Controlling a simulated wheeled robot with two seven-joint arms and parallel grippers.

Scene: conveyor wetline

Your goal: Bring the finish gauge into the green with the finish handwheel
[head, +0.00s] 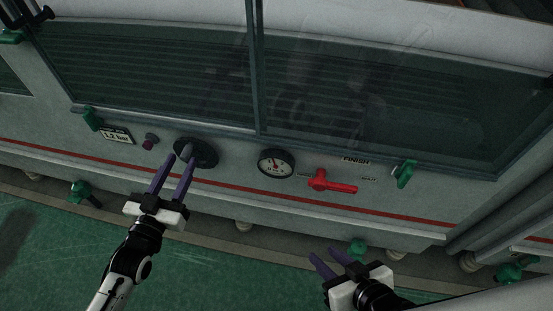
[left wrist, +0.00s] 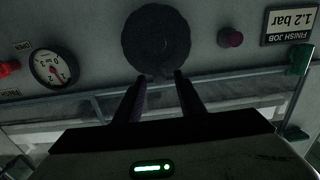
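The finish handwheel (head: 196,152) is a dark round wheel on the pale machine panel. In the left wrist view the handwheel (left wrist: 156,41) is just beyond my fingertips. The finish gauge (head: 276,163) is a round dial right of the wheel; it also shows in the left wrist view (left wrist: 50,68). Its needle and coloured zones are too small to read surely. My left gripper (head: 179,163) is open, its purple fingers apart and pointing at the wheel's lower edge; contact is unclear. My right gripper (head: 327,258) is open and empty, low in front of the panel.
A label (head: 117,136) reads "FINISH JOB 1.2 bar". A dark red button (head: 150,141) sits left of the wheel. A red lever (head: 331,183) lies right of the gauge. Green handles (head: 404,174) line the panel. Glass windows (head: 150,65) are above; green floor (head: 215,270) is open below.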

